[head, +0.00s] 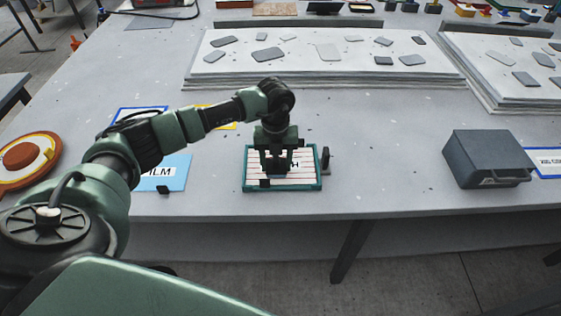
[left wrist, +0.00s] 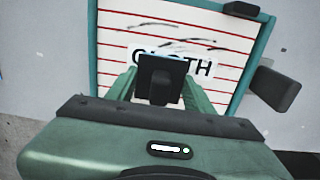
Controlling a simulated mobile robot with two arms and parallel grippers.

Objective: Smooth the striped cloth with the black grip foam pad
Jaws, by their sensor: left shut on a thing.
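The striped cloth (head: 300,176) is white with red lines and lies flat in a teal frame (head: 308,187) near the table's front edge. In the left wrist view the cloth (left wrist: 190,22) shows dark wavy marks and a partly covered label reading CLOTH. My left gripper (head: 277,170) points down over the middle of the cloth. It is shut on the black grip foam pad (left wrist: 160,80), which is over the label. I cannot tell whether the pad touches the cloth. My right gripper is not in view.
A grey box (head: 487,158) stands at right. Large slabs with grey patches (head: 320,62) lie behind.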

